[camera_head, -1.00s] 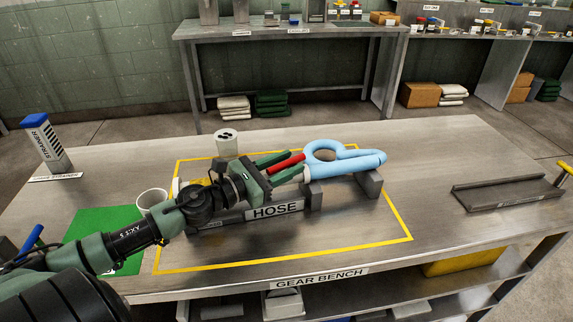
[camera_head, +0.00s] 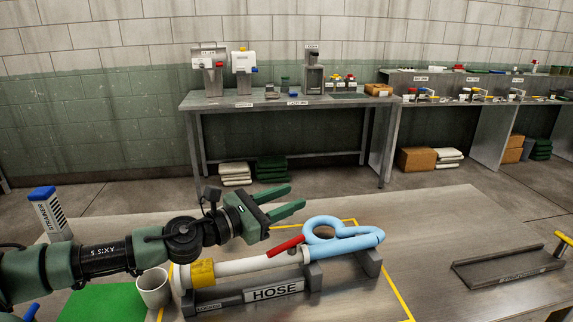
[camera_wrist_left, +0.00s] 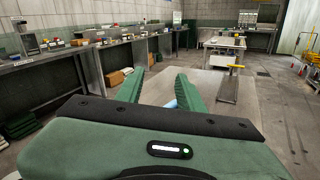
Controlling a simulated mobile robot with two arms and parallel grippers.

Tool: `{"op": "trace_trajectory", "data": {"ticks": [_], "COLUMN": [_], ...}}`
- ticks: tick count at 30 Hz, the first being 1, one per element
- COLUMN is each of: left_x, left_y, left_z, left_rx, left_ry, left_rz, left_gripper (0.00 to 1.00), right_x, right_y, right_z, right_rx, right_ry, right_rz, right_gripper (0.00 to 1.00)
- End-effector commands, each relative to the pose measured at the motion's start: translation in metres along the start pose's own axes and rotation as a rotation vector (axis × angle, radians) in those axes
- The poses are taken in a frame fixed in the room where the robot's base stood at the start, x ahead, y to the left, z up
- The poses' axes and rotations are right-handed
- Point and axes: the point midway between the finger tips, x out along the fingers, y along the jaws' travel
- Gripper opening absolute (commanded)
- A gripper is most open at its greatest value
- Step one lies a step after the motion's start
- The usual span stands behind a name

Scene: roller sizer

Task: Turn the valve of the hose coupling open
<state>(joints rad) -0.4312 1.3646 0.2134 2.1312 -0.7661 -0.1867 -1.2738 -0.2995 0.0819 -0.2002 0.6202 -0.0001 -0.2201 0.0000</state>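The hose coupling is a white pipe (camera_head: 240,266) with a yellow band (camera_head: 202,273) at its left end and a looped light-blue hose (camera_head: 345,246) at its right. It lies on grey supports behind a HOSE label (camera_head: 275,292). The red valve lever (camera_head: 287,245) sits on top near the hose, pointing roughly along the pipe at a slight slant. My left gripper (camera_head: 297,199) is open and empty, above and behind the lever, apart from it. In the left wrist view its fingers (camera_wrist_left: 160,88) are spread, with a bit of blue hose between them. My right gripper is not in view.
A white cup (camera_head: 153,288) stands by a green mat (camera_head: 100,303) at the left. A blue-topped strainer block (camera_head: 50,214) stands behind. A grey tray (camera_head: 508,265) lies at the right. Yellow tape outlines the hose area. The bench between hose and tray is clear.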

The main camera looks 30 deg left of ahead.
Motion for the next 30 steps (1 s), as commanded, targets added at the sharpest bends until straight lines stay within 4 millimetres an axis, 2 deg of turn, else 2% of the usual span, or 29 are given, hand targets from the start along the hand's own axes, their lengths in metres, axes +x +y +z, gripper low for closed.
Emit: {"op": "trace_trajectory", "data": {"ticks": [1,4,7,12,21,22,26,29,30], "left_x": [0.0,0.0,0.0,0.0,0.0,0.0,-0.005,-0.019,-0.028], "left_y": [0.002,0.007,0.01,0.012,0.012,0.012,0.01,0.002,-0.004], "left_z": [0.017,0.038,0.052,0.062,0.063,0.063,0.054,0.031,0.019], "left_rx": [0.002,0.0,0.0,0.0,0.0,0.0,-0.071,-0.298,-0.435], "left_ry": [0.004,0.002,0.001,0.0,0.0,0.0,0.006,0.022,0.03], "left_rz": [-0.004,-0.002,-0.001,-0.001,-0.001,-0.001,0.005,0.026,0.04], "left_gripper": [0.38,0.38,0.38,0.38,0.38,0.35,0.0,0.0,0.0], "right_x": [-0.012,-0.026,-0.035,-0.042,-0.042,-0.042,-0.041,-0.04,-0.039], "right_y": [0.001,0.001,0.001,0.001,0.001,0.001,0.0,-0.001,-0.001], "right_z": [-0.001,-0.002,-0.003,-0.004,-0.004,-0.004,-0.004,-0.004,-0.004], "right_rx": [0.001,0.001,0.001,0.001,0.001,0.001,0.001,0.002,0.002], "right_ry": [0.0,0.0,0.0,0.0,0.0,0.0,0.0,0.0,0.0], "right_rz": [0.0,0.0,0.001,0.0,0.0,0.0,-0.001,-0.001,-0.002], "right_gripper": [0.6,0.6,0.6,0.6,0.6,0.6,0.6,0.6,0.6]}}
